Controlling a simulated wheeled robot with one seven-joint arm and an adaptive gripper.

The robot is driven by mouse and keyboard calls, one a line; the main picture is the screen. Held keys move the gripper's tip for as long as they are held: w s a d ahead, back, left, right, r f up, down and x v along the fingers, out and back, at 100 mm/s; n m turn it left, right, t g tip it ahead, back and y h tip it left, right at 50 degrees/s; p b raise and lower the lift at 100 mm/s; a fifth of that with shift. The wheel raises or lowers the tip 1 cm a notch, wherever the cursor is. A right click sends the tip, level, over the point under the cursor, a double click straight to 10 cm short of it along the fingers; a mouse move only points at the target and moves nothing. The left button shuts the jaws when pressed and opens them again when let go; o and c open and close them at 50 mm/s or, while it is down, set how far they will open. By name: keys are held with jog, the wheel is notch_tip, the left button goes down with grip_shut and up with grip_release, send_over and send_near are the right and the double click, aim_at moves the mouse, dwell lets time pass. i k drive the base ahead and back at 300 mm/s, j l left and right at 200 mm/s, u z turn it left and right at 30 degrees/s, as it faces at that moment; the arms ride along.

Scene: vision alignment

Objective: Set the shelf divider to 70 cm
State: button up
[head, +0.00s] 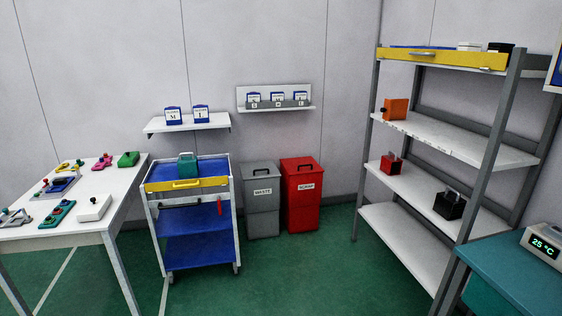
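A grey-framed shelf rack (487,150) with several white boards stands at the right. On its upper white board (450,138) sits an orange block (397,107) with a small dark knob on its left side, near the board's left end. It may be the shelf divider, but I cannot tell for sure. Small dark marks run along the board's front edge, too small to read, so no centimetre value is legible. My gripper is not in view.
A red block (391,164) and a black block (449,205) sit on the board below. A blue cart (197,216), grey bin (262,205) and red bin (301,200) stand along the back wall. A white table (105,217) is left, a teal bench (515,265) right. The green floor (300,275) between is clear.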

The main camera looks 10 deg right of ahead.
aim_at(394, 109)
jog(key=i, duration=2.05)
jog(key=i+j+z, duration=0.1)
jog(key=i+z, duration=0.35)
jog(key=i+j+z, duration=0.25)
jog(key=i+z, duration=0.2)
jog(key=i+j+z, duration=0.45)
